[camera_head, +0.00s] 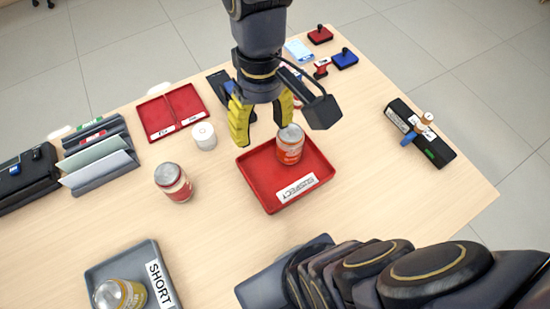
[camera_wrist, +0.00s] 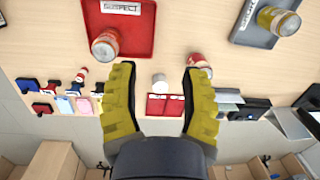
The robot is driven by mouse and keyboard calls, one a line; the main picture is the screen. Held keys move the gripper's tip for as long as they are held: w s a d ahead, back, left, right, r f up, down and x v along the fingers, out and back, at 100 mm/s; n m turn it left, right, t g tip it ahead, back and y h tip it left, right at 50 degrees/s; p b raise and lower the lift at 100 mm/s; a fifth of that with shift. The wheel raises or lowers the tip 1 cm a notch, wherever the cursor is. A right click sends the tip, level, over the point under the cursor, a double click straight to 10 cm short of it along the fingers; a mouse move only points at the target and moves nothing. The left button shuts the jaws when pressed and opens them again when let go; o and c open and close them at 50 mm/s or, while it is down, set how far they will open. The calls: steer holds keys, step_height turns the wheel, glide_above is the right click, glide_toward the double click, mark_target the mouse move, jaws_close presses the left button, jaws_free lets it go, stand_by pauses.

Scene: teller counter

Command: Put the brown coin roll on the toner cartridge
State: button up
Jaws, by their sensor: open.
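The toner cartridge (camera_head: 437,150) is a long black box lying at the right side of the counter in the head view. A small tan-brown roll (camera_head: 428,117), which looks like the brown coin roll, rests on or against its top with a pale band below it. I cannot tell exactly how it is supported. A blue piece (camera_head: 408,139) sits beside it on the cartridge's left side. My gripper (camera_head: 263,125) is open and empty above the back of the red tray, well left of the cartridge. Its yellow fingers also show in the wrist view (camera_wrist: 160,78), where neither cartridge nor coin roll is visible.
A red tray (camera_head: 268,200) holds a can (camera_head: 290,145). Another can (camera_head: 173,182) and a white roll (camera_head: 203,136) stand to its left. Stamps (camera_head: 344,58) are at the back. A grey tray (camera_head: 97,273) is front left. Counter between red tray and cartridge is clear.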

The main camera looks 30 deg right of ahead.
steer(key=s+a+f, duration=0.2)
steer(key=s, duration=0.6)
steer(key=shift+s+g+h, duration=0.25)
steer(key=shift+g+h, duration=0.15)
